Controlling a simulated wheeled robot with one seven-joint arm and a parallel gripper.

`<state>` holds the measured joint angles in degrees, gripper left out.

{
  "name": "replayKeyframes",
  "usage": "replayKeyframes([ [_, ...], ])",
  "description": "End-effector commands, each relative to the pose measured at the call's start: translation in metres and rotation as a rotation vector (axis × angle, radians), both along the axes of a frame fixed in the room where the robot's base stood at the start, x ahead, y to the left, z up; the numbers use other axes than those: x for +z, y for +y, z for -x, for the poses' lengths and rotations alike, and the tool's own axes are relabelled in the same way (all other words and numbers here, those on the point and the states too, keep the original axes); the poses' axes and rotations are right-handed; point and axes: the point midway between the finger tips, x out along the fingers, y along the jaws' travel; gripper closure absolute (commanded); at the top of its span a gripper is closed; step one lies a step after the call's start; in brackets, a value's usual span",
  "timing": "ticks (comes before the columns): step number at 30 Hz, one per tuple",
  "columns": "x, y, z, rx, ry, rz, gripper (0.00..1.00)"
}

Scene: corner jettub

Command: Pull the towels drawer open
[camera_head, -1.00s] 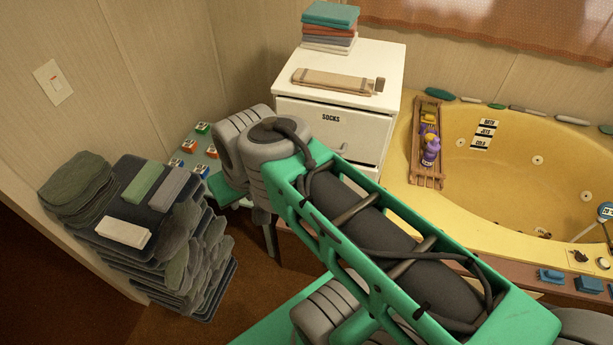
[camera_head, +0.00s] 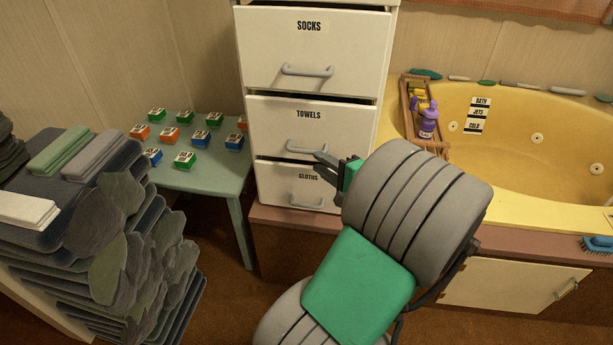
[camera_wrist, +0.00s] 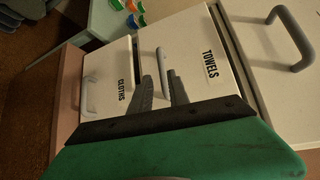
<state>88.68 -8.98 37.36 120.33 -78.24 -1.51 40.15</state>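The towels drawer (camera_head: 275,121) is the middle drawer of a white cabinet, with a black TOWELS label and a grey bar handle (camera_head: 307,149). Its front looks about level with the drawers above and below. My gripper (camera_head: 326,163) is at the right end of this handle. In the wrist view the towels drawer (camera_wrist: 190,43) is turned sideways, and its handle (camera_wrist: 161,62) shows between the two dark fingers of my gripper (camera_wrist: 161,80). The fingers are apart, one on each side of the handle. I cannot tell whether either touches it.
The socks drawer (camera_head: 270,45) is above and the cloths drawer (camera_head: 272,183) below, both shut. A green table (camera_head: 222,176) with small boxes stands left of the cabinet. Stacked dark towels (camera_head: 135,265) fill the lower left. The yellow tub (camera_head: 540,150) is at right.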

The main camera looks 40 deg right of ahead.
Motion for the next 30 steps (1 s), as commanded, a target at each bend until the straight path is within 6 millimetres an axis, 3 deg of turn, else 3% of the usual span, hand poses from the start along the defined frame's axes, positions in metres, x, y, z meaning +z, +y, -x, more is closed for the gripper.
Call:
replayKeyframes([
  [2,-0.001,-0.004,-0.002,-0.013,-0.016,-0.009,0.78],
  [9,-0.006,-0.007,-0.046,-0.005,-0.014,-0.006,0.78],
  [15,-0.009,-0.011,-0.071,-0.009,-0.013,-0.006,0.78],
  [23,-0.009,-0.012,-0.073,-0.013,-0.012,-0.005,0.78],
  [30,-0.009,-0.012,-0.073,-0.012,-0.012,-0.005,0.97],
])
